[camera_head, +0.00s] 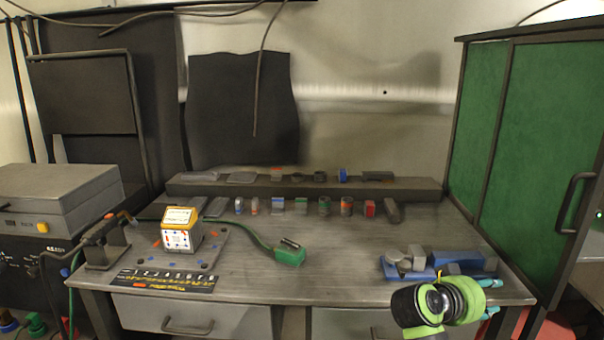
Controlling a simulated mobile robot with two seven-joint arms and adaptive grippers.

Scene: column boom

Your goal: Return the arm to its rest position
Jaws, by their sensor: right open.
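My right arm, with black and lime-green links, comes in at the bottom right, in front of the workbench (340,285). My right gripper (491,298) is at the bench's front right corner, partly hidden behind the arm's round links. Its teal fingertips show apart, one above the other, with nothing seen between them. The gripper looks open and empty. My left gripper is not in view.
A blue fixture with grey parts (437,264) lies close behind my right arm. A green cabinet (530,140) stands at the right. A white-and-yellow box (180,232), a green-ended cable (290,256) and a rear shelf (225,187) occupy the bench. Its middle front is clear.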

